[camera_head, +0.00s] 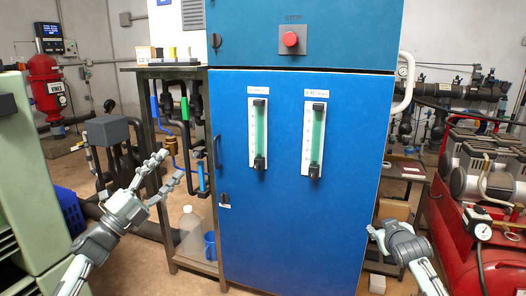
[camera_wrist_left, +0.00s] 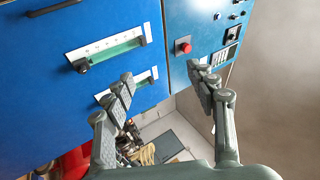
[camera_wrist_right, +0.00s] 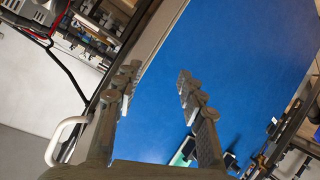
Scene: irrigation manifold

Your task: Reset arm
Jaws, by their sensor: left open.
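My left gripper (camera_head: 169,167) is in front of the pipes left of the blue cabinet, its fingers spread apart. In the left wrist view it (camera_wrist_left: 161,78) is open, with nothing between the fingers. My right gripper (camera_head: 378,236) is low, by the right edge of the blue cabinet (camera_head: 285,215). In the right wrist view its fingers (camera_wrist_right: 157,78) are apart and empty, with the cabinet behind them. Neither gripper is seen holding anything.
The cabinet has a red stop button (camera_head: 290,39), two green gauges (camera_head: 258,135) and a white side handle (camera_head: 405,85). A metal rack (camera_head: 155,170) with pipes stands left. A green cabinet (camera_head: 28,165) is at far left, a red compressor (camera_head: 470,240) at right.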

